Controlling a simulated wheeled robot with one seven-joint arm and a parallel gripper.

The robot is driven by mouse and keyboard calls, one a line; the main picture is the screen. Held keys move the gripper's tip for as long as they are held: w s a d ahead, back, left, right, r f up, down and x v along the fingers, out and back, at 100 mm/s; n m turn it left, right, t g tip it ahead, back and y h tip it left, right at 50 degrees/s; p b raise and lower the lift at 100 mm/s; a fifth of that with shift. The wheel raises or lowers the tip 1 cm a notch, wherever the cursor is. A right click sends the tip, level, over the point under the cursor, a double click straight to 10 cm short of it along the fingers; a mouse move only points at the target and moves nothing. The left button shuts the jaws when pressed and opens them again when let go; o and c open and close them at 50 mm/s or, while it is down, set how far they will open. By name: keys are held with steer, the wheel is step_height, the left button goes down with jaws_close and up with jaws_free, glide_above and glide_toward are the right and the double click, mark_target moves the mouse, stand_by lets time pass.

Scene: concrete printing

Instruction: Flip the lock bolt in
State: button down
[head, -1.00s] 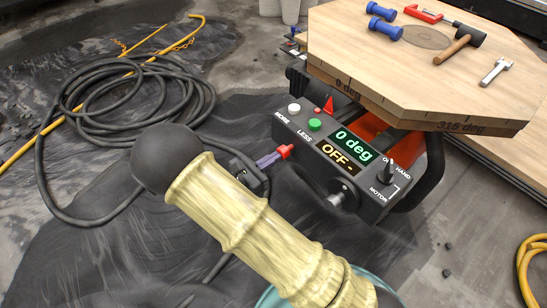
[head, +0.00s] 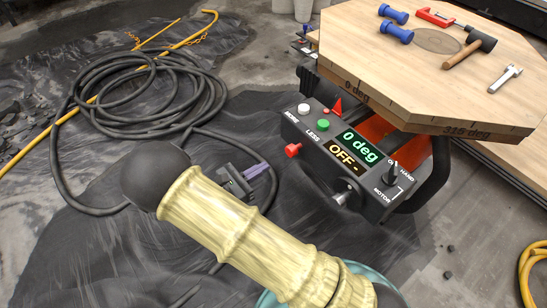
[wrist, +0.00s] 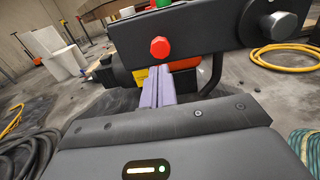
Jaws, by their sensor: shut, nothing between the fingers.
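The black control box (head: 318,150) is fixed under the wooden turntable's near edge. A red knob (head: 293,150) sticks out low on its front left; the wrist view also shows this red knob (wrist: 160,47). A silver bolt-like cylinder (head: 342,197) projects from the box's lower front, with its round end (wrist: 278,25) at upper right in the wrist view. I cannot tell which of these is the lock bolt. My gripper (head: 265,168) is shut and empty, its purple fingers (wrist: 160,88) pointing towards the box. In the head view the fingertips are left of and below the red knob, apart from it.
The wooden turntable (head: 400,75) above the box holds blue grips, a hammer and a red-framed tool. The box has a white button, a green button, a "0 deg" display and a switch. A coiled black hose (head: 150,85) lies on the floor at left.

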steer(key=p+v, duration=0.1)
steer(key=v, duration=0.6)
steer(key=shift+w+d, duration=0.1)
steer(key=s+d+r+m+g+y, duration=0.1)
steer(key=d+r+m+g+y, duration=0.1)
steer(key=d+m, duration=0.6)
steer(key=s+d+r+m+g+y, duration=0.2)
steer(key=d+r+m+g+y, duration=0.1)
steer(key=d+m+y, duration=0.4)
steer(key=s+d+r+m+g+y, duration=0.2)
steer(key=d+r+m+y, duration=0.3)
steer(key=d+m, duration=0.5)
steer(key=shift+s+d+g, duration=0.1)
steer(key=shift+s+g, duration=0.15)
steer(key=shift+g, duration=0.45)
steer(key=w+p+v, duration=0.3)
steer(key=p+v, duration=1.3)
steer(key=w+r+p+v, duration=0.1)
steer(key=w+p+v, duration=0.3)
steer(key=p+v, duration=1.2)
steer(key=shift+d+r+m+p, duration=0.35)
steer(key=shift+r+p, duration=0.25)
steer(key=shift+p, duration=0.15)
